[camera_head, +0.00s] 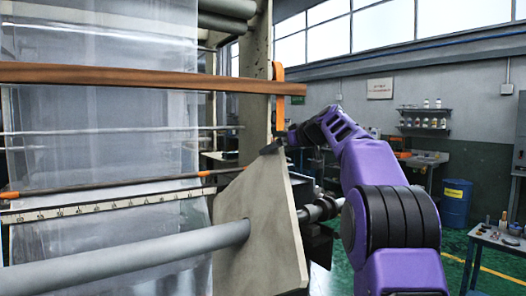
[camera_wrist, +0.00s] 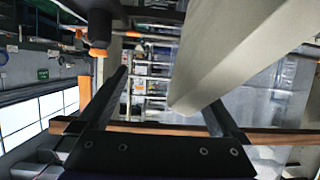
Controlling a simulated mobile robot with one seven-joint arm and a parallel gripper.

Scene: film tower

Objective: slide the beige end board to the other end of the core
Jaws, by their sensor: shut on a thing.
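The beige end board (camera_head: 262,232) stands upright and tilted in the head view, at the right end of the grey core (camera_head: 130,262). The core runs left from its face. My gripper (camera_head: 272,148) is at the board's upper corner, shut on it, with dark fingertips showing there. In the wrist view the board (camera_wrist: 222,50) reaches down from the top right to my gripper (camera_wrist: 168,88). The board partly covers the right finger, and the actual contact is hard to see. The core's far left end is outside the head view.
A brown wooden bar (camera_head: 150,79) crosses above the board, with an orange strap (camera_head: 279,100) near its end. Clear film (camera_head: 100,140) hangs behind the core. A ruler bar (camera_head: 100,205) runs just above the core. A metal shaft (camera_head: 322,209) lies right of the board.

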